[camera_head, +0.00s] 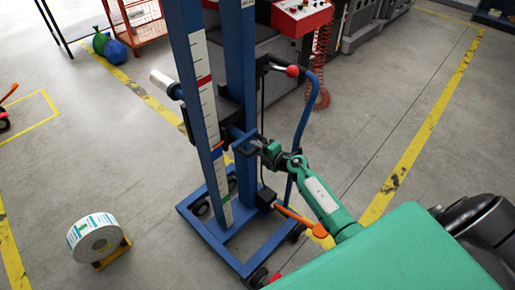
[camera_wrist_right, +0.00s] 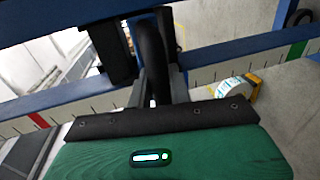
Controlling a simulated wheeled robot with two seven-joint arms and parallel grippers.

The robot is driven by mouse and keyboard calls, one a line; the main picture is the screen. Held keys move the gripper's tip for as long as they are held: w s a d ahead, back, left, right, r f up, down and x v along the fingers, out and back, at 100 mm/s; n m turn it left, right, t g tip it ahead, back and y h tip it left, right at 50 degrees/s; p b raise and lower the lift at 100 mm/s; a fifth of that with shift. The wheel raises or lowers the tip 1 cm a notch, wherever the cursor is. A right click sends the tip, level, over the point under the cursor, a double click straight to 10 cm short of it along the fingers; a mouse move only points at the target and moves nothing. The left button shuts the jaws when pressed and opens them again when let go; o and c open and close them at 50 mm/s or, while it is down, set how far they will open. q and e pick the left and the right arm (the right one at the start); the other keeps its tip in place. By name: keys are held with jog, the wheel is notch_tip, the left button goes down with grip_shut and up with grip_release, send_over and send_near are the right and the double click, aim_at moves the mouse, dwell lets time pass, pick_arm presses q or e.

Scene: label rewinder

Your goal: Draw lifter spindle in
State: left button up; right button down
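The blue lifter (camera_head: 247,60) stands upright in the middle of the head view, with a ruler scale on its mast. Its spindle (camera_head: 166,84), a pale cylinder, sticks out to the left of the mast. My right gripper (camera_head: 266,149) is at the mast's right side, by a dark bar at mid height. In the right wrist view my right gripper (camera_wrist_right: 162,88) has its fingers close on both sides of a black handle (camera_wrist_right: 150,50) and appears shut on it. The handle's lower end is hidden between the fingers. My left gripper is not in view.
A label roll (camera_head: 94,238) lies on a yellow stand on the floor at left; it also shows in the right wrist view (camera_wrist_right: 232,88). A red control box (camera_head: 302,16) is behind the lifter. The lifter's wheeled base (camera_head: 215,239) spreads below.

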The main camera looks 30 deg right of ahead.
jog(key=f+v, duration=0.2)
jog(key=v, duration=1)
jog(key=s+f+v, duration=0.1)
jog(key=f+v, duration=0.2)
jog(key=v, duration=0.8)
jog(key=shift+s+d, duration=0.3)
jog(key=shift+d, duration=0.1)
jog(key=c, duration=1.3)
grip_release()
jog(key=shift+s+d+r, duration=0.1)
jog(key=shift+s, duration=0.1)
jog(key=shift+c, duration=0.2)
jog(key=shift+s, duration=0.1)
